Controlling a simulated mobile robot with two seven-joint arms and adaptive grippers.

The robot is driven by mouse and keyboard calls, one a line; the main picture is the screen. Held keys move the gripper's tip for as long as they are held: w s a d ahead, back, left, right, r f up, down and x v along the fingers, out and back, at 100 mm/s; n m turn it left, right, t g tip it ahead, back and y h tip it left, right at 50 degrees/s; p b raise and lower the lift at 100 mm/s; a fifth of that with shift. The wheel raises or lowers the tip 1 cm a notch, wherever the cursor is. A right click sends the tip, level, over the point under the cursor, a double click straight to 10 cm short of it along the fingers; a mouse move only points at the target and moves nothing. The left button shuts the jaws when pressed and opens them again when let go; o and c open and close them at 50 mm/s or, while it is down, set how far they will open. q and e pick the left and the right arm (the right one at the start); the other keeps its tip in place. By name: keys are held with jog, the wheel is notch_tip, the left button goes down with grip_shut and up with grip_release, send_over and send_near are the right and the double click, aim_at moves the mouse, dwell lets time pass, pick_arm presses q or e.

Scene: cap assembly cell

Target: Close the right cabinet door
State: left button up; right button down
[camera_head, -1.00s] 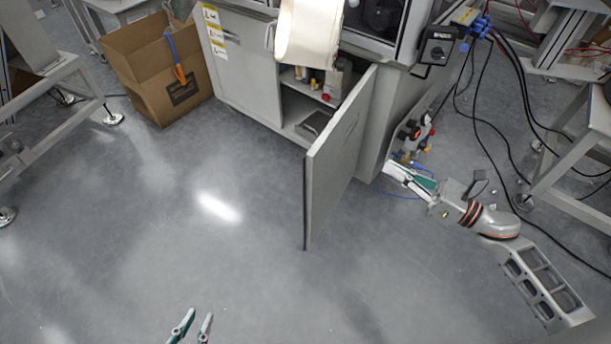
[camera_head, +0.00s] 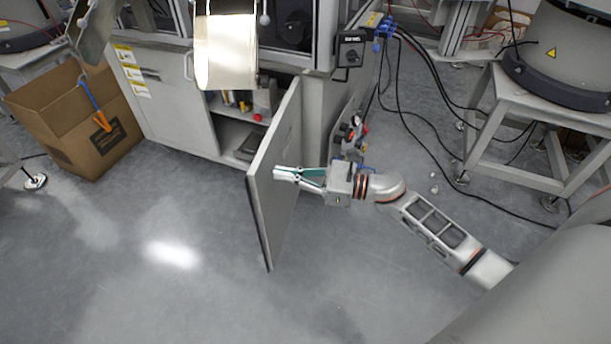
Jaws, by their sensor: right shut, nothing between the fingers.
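The right cabinet door (camera_head: 284,163) is grey and stands wide open, swung out toward me from the cabinet. The cabinet's open right side (camera_head: 232,128) shows a shelf with small items. The left cabinet door (camera_head: 170,103) is shut. My right gripper (camera_head: 286,174) is at the right, outer face of the open door, with its fingers together and nothing between them. Its fingertips overlap the door in the picture; I cannot tell whether they touch it. My left gripper is not in view.
A cardboard box (camera_head: 62,142) with an orange-handled tool stands left of the cabinet. A cream cylinder (camera_head: 225,52) hangs in front of the cabinet top. Cables run across the floor at right, near a metal stand (camera_head: 482,133). The floor in front is clear.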

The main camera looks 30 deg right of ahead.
jog(key=shift+x, duration=1.45)
